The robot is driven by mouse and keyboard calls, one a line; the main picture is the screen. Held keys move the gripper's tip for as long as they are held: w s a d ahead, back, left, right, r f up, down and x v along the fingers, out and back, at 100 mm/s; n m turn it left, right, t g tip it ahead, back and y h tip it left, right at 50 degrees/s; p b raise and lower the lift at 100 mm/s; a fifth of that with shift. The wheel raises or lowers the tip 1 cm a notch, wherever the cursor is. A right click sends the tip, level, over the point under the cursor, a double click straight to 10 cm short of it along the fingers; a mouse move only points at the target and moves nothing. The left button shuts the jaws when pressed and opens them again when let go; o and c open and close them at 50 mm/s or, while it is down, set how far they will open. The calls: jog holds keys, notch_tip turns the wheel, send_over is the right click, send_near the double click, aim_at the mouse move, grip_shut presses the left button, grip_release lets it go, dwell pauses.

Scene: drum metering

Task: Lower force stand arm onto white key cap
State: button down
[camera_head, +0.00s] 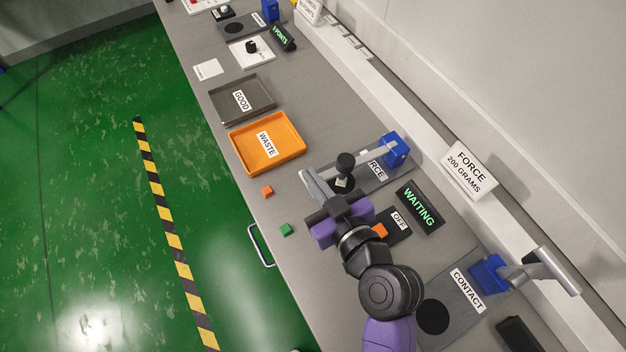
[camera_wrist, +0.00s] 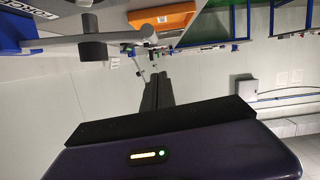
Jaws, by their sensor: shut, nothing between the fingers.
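The force stand has a blue post (camera_head: 394,149) on a grey base labelled FORCE, and a grey arm (camera_head: 371,152) reaching left from it to a black knob (camera_head: 346,161). The arm is raised above the base. The post (camera_wrist: 18,28) and the black knob (camera_wrist: 93,46) also show in the wrist view. My gripper (camera_head: 334,207) is shut and empty, close to the front end of the stand arm. Its black fingers (camera_wrist: 158,88) show together in the wrist view.
A WAITING display (camera_head: 419,207) and an OFF panel (camera_head: 392,226) with an orange switch lie right of my gripper. The CONTACT stand (camera_head: 489,273) is nearer. An orange WASTE tray (camera_head: 243,138), a small orange cube (camera_head: 267,191) and a green cube (camera_head: 286,229) lie left.

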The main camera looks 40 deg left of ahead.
jog(key=shift+w+a+f, duration=0.15)
jog(key=shift+f, duration=0.9)
jog(key=shift+w+a+f, duration=0.15)
jog(key=shift+f, duration=0.9)
jog(key=f+n+b, duration=0.1)
jog(key=f+b, duration=0.2)
jog(key=b, duration=0.1)
jog(key=shift+s+f+b, duration=0.2)
jog(key=shift+b, duration=0.15)
jog(key=shift+f, duration=0.1)
jog(key=shift+s+f, duration=0.1)
jog(key=shift+f, duration=0.05)
